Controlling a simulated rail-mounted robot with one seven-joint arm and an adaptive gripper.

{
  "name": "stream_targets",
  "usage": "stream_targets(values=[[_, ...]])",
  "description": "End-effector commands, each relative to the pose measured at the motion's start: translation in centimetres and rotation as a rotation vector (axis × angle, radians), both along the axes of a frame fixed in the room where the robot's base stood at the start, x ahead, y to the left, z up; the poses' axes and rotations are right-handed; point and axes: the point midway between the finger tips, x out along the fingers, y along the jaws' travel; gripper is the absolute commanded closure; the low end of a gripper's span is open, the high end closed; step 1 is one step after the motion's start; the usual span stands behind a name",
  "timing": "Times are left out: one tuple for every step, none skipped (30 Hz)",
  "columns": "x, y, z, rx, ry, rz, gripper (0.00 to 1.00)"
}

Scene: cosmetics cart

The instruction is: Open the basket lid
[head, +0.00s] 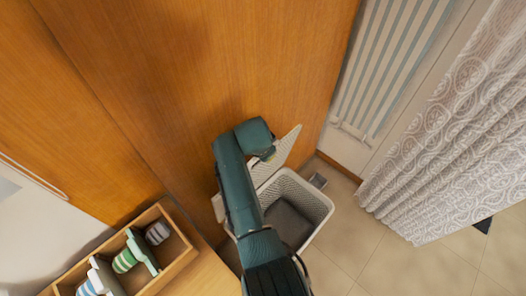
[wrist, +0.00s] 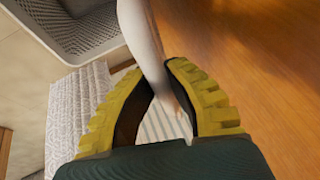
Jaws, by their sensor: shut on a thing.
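The white woven basket (head: 322,208) stands on the floor against the wooden panel, and its open, dark inside shows. Its lid (head: 290,146) is raised and tilted up near the panel, partly hidden by my arm. In the head view my gripper (head: 268,155) is at the raised lid, its fingers mostly hidden. In the wrist view the yellow-padded fingers of my gripper (wrist: 157,72) are closed around the pale edge of the lid (wrist: 143,35). The basket (wrist: 82,50) shows at the upper left there.
An orange wooden panel (head: 200,70) rises directly behind the basket. A wooden box (head: 178,262) with several rolled items is at the lower left. Tiled floor (head: 365,255) is free right of the basket.

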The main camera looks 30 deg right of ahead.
Motion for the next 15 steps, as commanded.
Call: stream_targets(values=[[0.02,-0.06,0.09,0.000,-0.001,-0.001,1.00],[0.03,-0.06,0.09,0.000,-0.001,-0.001,1.00],[0.03,-0.06,0.09,0.000,-0.002,0.000,1.00],[0.03,-0.06,0.09,0.000,-0.002,0.000,1.00],[0.04,-0.06,0.09,0.000,-0.002,0.000,1.00],[0.04,-0.06,0.09,0.000,-0.002,0.000,1.00],[0.04,-0.05,0.10,0.000,-0.002,0.000,1.00],[0.04,-0.06,0.10,-0.001,-0.003,-0.001,1.00],[0.05,-0.06,0.11,-0.001,-0.003,-0.001,1.00],[0.05,-0.06,0.11,-0.001,-0.003,-0.001,1.00],[0.05,-0.06,0.11,-0.001,-0.003,-0.001,0.83],[0.05,-0.06,0.11,-0.001,-0.003,-0.001,0.75],[0.05,-0.05,0.11,-0.001,-0.003,-0.001,0.69],[0.05,-0.05,0.10,0.000,-0.002,0.000,0.64],[0.05,-0.04,0.10,0.000,-0.002,0.000,0.56]])
